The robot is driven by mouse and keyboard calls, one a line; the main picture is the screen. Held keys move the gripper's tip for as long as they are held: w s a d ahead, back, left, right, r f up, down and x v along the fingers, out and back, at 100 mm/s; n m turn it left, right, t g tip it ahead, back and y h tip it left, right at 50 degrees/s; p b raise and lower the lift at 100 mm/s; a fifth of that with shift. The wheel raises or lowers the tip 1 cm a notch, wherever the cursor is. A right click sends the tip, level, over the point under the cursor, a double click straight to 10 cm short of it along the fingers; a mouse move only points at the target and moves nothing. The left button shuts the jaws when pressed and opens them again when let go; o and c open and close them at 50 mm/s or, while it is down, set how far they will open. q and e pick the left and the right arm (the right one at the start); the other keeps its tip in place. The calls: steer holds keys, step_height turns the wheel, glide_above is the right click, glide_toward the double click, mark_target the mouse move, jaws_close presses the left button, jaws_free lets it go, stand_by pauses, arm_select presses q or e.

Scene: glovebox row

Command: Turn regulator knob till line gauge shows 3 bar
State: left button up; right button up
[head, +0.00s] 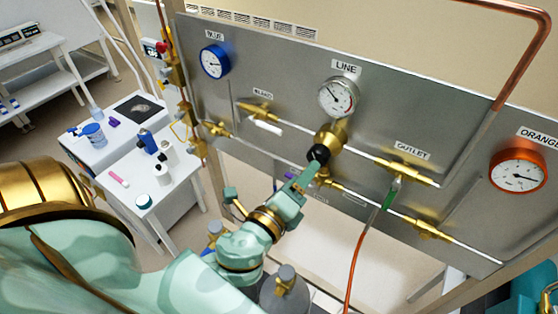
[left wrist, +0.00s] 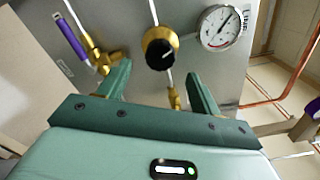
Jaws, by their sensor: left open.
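The black regulator knob (head: 319,154) sits on a brass body (head: 330,137) on the grey panel, below the line gauge (head: 338,97). The gauge has a white dial; its needle points to the upper left in the head view, but the numbers are too small to read. My left gripper (head: 302,180) is open in front of the knob. In the left wrist view the knob (left wrist: 160,49) with a white pointer mark appears beyond the gap between the open fingertips (left wrist: 158,72), with no visible contact. The line gauge (left wrist: 220,27) also shows there, tilted. My right gripper is out of view.
A blue gauge (head: 214,61) and an orange gauge (head: 518,171) flank the panel. A purple-handled valve (left wrist: 75,40) stands left of the knob in the left wrist view.

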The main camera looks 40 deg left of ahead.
arm_select(q)
steer(key=s+b, duration=0.2)
steer(key=s, duration=0.7)
steer(key=shift+d, duration=0.25)
